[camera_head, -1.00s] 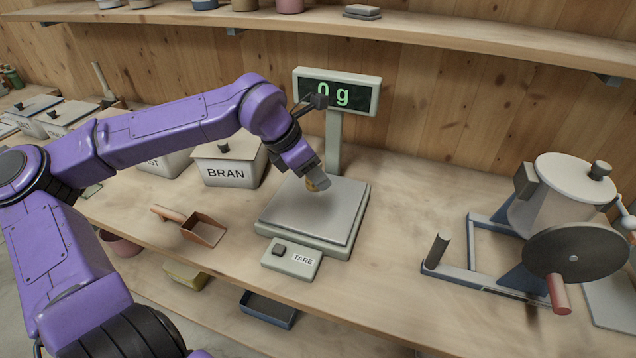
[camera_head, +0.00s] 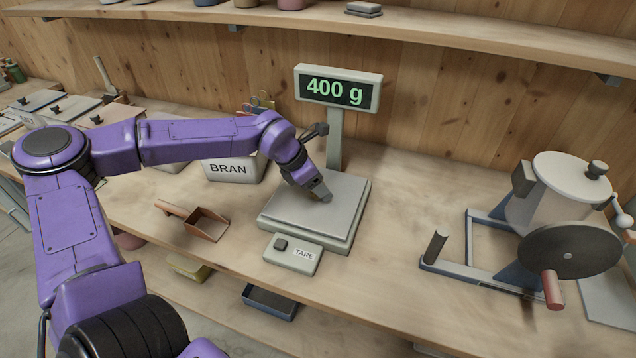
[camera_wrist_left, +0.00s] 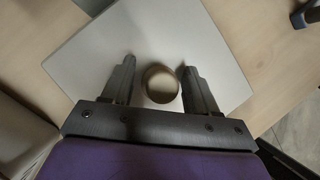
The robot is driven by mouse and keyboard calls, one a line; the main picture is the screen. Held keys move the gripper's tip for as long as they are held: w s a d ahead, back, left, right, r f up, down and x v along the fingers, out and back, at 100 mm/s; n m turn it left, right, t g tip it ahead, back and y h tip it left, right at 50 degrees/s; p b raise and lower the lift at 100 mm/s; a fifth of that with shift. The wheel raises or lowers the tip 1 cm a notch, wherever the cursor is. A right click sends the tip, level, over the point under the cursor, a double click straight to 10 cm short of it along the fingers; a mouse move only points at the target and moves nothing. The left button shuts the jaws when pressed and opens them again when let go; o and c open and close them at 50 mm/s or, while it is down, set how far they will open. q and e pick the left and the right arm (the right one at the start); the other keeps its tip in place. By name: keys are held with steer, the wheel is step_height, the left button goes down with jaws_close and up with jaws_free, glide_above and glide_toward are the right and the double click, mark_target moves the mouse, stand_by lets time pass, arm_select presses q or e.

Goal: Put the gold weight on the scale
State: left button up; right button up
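The gold weight (camera_wrist_left: 160,83) shows in the left wrist view as a round brownish disc over the scale plate. In the head view my gripper hides it. The scale (camera_head: 342,222) has a flat grey plate, and its display (camera_head: 338,90) reads 400 g. My left gripper (camera_head: 320,192) is low over the middle of the plate. In the left wrist view its two fingers (camera_wrist_left: 158,66) stand on either side of the weight, with a narrow gap showing at the left finger, so it looks open. My right gripper is not in view.
The tare button box (camera_head: 292,254) sits in front of the scale. A copper scoop (camera_head: 205,224) lies to the left, with the BRAN bin (camera_head: 231,170) behind it. A cranked mill (camera_head: 560,200) stands at the right. Bare bench lies between scale and mill.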

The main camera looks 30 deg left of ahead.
arm_select(q)
steer(key=shift+r, duration=0.25)
steer(key=v, duration=1.1)
steer(key=shift+s+a+r, duration=0.2)
steer(key=shift+r, duration=0.1)
